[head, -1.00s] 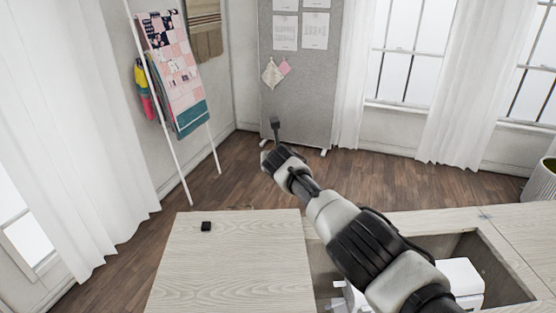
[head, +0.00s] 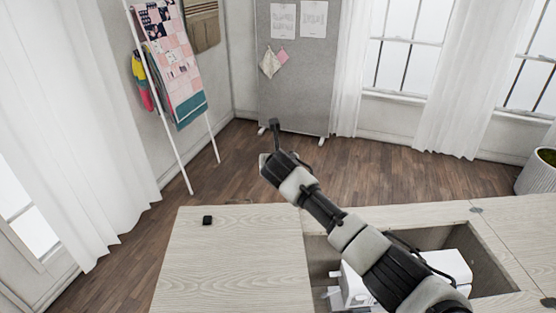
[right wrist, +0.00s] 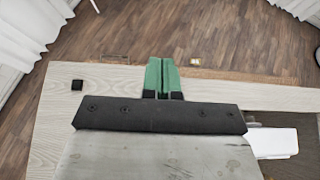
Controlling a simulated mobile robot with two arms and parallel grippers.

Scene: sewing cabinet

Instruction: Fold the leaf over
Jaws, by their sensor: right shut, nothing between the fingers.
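The leaf (head: 235,265) is a pale wood-grain panel lying flat at the left of the cabinet top in the head view. A small black block (head: 207,220) sits near its far left corner; it also shows in the right wrist view (right wrist: 77,85). My right gripper (head: 275,130) reaches out over the far edge of the cabinet, apart from the leaf in the head view. In the right wrist view its green fingers (right wrist: 162,75) are shut and empty, over the far edge of the wood. My left gripper is out of view.
A white sewing machine (head: 455,268) sits in the open well (head: 490,262) right of the leaf, partly hidden by my right arm. A small metal fitting (head: 476,210) lies on the cabinet top (head: 425,218). Clear wooden floor lies beyond.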

